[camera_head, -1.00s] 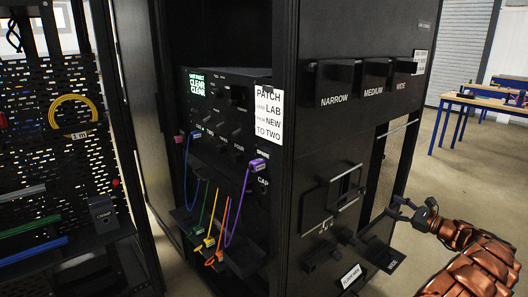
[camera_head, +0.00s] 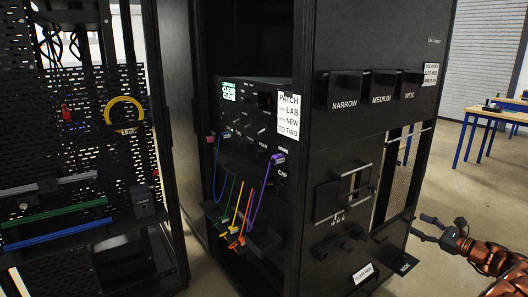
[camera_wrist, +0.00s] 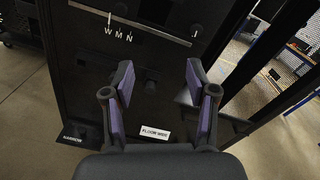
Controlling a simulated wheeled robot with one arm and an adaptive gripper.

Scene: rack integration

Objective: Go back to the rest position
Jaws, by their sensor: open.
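My gripper (camera_head: 436,231) is at the lower right in the head view, beside the side panel of the black rack cabinet (camera_head: 345,150). My copper-coloured arm reaches in from the right edge. In the wrist view my gripper (camera_wrist: 159,90) shows two fingers with purple pads spread apart and nothing between them. The side panel with the letters W M N (camera_wrist: 118,33) lies beyond the fingers, along with a white label (camera_wrist: 155,133).
Bins marked NARROW, MEDIUM and WIDE (camera_head: 376,90) stick out from the cabinet side. Coloured cables (camera_head: 240,205) hang at the patch panel. A pegboard rack (camera_head: 75,140) stands at left. Blue-legged tables (camera_head: 490,120) stand far right, with open floor before them.

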